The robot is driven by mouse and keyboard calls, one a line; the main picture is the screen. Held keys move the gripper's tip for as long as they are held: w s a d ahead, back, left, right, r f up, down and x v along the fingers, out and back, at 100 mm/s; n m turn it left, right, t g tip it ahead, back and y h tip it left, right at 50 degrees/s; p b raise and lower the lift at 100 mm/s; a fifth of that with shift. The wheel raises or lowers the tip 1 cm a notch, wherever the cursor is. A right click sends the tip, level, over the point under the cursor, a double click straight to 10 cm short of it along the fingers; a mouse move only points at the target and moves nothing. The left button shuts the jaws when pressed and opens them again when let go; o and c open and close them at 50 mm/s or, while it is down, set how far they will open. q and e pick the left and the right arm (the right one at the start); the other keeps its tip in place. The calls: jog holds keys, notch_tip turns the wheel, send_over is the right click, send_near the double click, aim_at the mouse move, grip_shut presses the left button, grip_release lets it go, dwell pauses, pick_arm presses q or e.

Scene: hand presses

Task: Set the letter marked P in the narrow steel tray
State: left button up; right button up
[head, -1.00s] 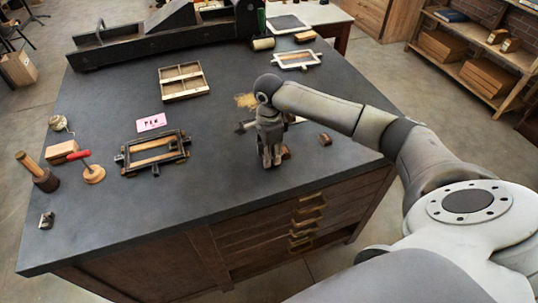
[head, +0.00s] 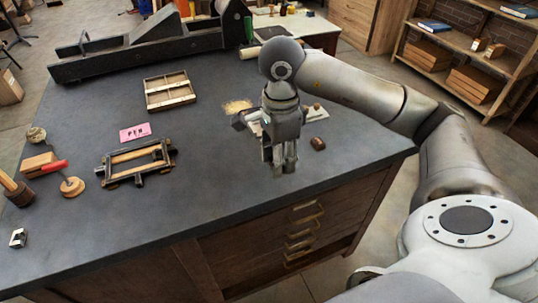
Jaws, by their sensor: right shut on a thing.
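My right gripper (head: 279,168) points down above the front part of the dark bench top, shut on a small block. That block is mostly hidden between the fingers, and no letter on it can be read. A small brown block (head: 318,144) lies on the bench just right of the gripper; its marking is too small to read. A pale, narrow metal piece (head: 316,114), perhaps the steel tray, lies behind the gripper and is largely covered by it. My left gripper is not in view.
A dark frame with wooden bars (head: 137,163) lies left, below a pink card (head: 135,132) reading PIN. A divided wooden case (head: 170,91) lies behind. A red-handled tool (head: 72,186) is far left. The bench between frame and gripper is clear.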

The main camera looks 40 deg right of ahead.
jog(key=shift+s+a+r, duration=0.15)
jog(key=shift+s+r, duration=0.15)
jog(key=shift+s, duration=0.3)
jog(key=shift+s+a+r, duration=0.15)
jog(key=shift+s+r, duration=0.1)
jog(key=shift+s, duration=0.3)
jog(key=a+f+n, duration=0.3)
jog(key=a+n, duration=0.2)
jog(key=n, duration=0.5)
jog(key=s+a+f+n, duration=0.1)
jog(key=a+f+n, duration=0.2)
jog(key=n, duration=0.7)
jog(key=shift+a+f+n, duration=0.3)
jog(key=shift+a+f, duration=0.05)
jog(key=shift+a, duration=0.7)
jog(key=shift+s, duration=0.1)
